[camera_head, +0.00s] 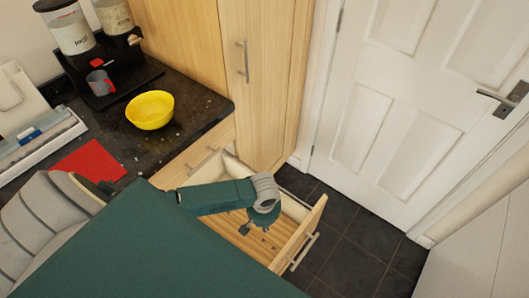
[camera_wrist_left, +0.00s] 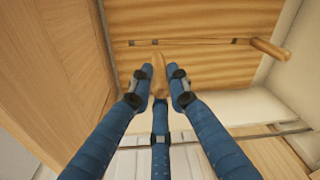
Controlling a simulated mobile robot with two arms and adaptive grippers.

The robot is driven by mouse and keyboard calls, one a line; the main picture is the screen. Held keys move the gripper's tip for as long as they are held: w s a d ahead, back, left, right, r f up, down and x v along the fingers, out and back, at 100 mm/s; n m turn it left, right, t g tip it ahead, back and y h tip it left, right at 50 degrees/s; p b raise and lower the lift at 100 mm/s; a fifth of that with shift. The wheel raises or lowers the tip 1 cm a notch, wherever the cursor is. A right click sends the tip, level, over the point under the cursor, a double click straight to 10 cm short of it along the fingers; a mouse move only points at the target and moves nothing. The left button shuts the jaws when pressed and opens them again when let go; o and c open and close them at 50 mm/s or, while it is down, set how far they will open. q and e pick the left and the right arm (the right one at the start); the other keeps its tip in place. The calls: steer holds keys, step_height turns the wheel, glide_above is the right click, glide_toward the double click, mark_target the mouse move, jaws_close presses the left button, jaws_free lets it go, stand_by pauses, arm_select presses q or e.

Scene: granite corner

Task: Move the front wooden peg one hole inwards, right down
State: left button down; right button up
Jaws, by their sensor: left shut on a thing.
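My left gripper (camera_head: 262,222) reaches down into the open drawer (camera_head: 308,232). In the left wrist view, the fingers of this gripper (camera_wrist_left: 158,82) are closed around a light wooden peg (camera_wrist_left: 158,64). The peg's far end points toward the slatted wooden board (camera_wrist_left: 200,65) in the drawer, close to a row of dark holes (camera_wrist_left: 155,42). I cannot tell whether that end is inside a hole or just above the board. A second wooden peg (camera_wrist_left: 270,50) stands at the right side of the board. My right gripper is not in view.
The dark counter (camera_head: 195,130) holds a yellow bowl (camera_head: 150,110), a grey and red mug (camera_head: 99,82), and a red mat (camera_head: 90,163). A tall wooden cabinet (camera_head: 258,80) stands behind the drawer, with a white door (camera_head: 400,100) to the right. Dark floor tiles (camera_head: 365,245) are clear.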

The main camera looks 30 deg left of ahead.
arm_select(q)
steer(key=shift+r+p, duration=0.15)
steer(key=shift+p, duration=0.35)
step_height(320, 180, down, 4)
steer(key=b, duration=0.2)
steer(key=shift+b, duration=0.3)
steer(key=shift+f+b, duration=0.6)
steer(key=shift+f, duration=0.45)
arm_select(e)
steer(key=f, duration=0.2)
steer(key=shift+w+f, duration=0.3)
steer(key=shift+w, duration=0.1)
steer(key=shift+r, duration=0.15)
arm_select(q)
steer(key=shift+p, duration=0.4)
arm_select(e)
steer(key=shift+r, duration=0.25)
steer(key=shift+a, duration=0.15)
arm_select(q)
steer(key=shift+p, duration=0.65)
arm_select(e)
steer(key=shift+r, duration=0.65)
